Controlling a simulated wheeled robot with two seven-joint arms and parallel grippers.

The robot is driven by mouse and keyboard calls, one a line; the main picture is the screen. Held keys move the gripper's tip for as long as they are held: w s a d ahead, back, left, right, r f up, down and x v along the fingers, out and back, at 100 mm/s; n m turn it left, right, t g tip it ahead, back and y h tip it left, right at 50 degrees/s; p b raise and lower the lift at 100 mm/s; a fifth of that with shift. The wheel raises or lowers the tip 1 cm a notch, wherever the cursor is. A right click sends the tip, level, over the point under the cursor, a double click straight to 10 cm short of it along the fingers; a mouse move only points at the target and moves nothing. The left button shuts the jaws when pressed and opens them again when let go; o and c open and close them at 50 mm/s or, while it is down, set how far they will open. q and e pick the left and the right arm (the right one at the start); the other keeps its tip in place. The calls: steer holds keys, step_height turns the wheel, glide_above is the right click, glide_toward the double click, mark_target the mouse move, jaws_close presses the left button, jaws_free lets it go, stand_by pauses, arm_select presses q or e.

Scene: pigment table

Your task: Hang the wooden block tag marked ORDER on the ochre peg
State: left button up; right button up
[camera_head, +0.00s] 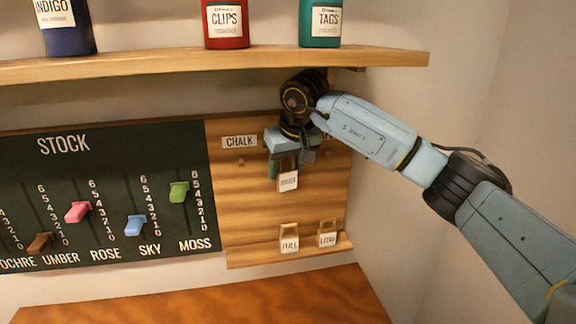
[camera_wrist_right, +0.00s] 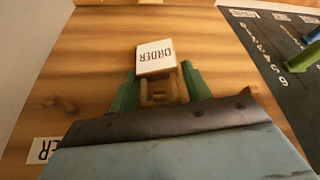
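The ORDER tag, a wooden block with a pale face, is in my right gripper (camera_head: 284,168) in front of the wooden peg board (camera_head: 232,205). In the right wrist view the ORDER tag (camera_wrist_right: 156,58) sticks out beyond the green fingertips (camera_wrist_right: 162,88), which close on both sides of its wooden frame. In the head view the tag (camera_head: 288,181) hangs below the fingers. I see no peg labelled ochre; the gripper and arm cover part of the peg row. A peg (camera_head: 241,161) shows under the CHALK label (camera_head: 240,142). My left gripper is out of view.
FULL (camera_head: 289,243) and LOW (camera_head: 327,238) tags stand on the lower ledge (camera_head: 250,256). The STOCK board (camera_head: 110,160) with coloured sliders is at left. A shelf (camera_head: 150,66) with jars runs above. In the wrist view a partly hidden label (camera_wrist_right: 42,150) ends in ER.

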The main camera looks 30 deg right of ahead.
steer(key=shift+o, duration=1.1)
steer(key=shift+w+d+f, duration=0.1)
steer(key=shift+f, duration=0.2)
steer(key=shift+d, duration=0.15)
steer(key=shift+s+a+r, duration=0.2)
steer(key=shift+a+r, duration=0.05)
steer(key=shift+r, duration=0.3)
steer(key=shift+s+b, duration=0.25)
steer(key=shift+b, duration=0.2)
steer(key=s+b, duration=0.3)
steer(key=s, duration=0.8)
steer(key=shift+s+r, duration=0.3)
steer(key=shift+s, duration=0.1)
